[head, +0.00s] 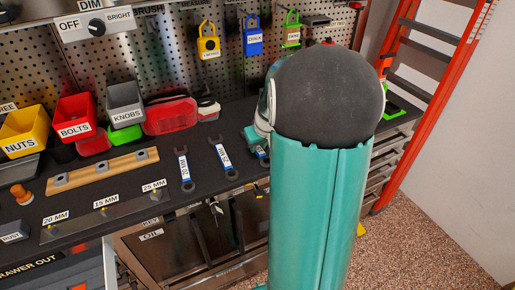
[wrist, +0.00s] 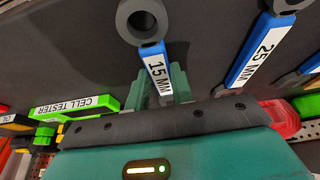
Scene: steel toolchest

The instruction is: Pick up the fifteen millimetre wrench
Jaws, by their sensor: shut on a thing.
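The fifteen millimetre wrench (wrist: 157,72) has a blue handle with a white "15 MM" label and a dark ring end, seen in the wrist view. My gripper (wrist: 160,92) is shut on its handle, with the teal fingers on either side. In the head view my arm hides most of this wrench and the gripper. I cannot tell whether the wrench is clear of the dark top. The 25 MM wrench (wrist: 262,45) lies beside it; it also shows in the head view (head: 222,155). Another blue wrench (head: 184,168) lies further left.
A metal strip labelled 20 MM, 15 MM and 25 MM (head: 105,210) lies at the left front. Yellow, red and grey bins (head: 75,118) stand at the back left. A green cell tester (wrist: 75,106) is near my gripper. An orange ladder (head: 430,100) stands right.

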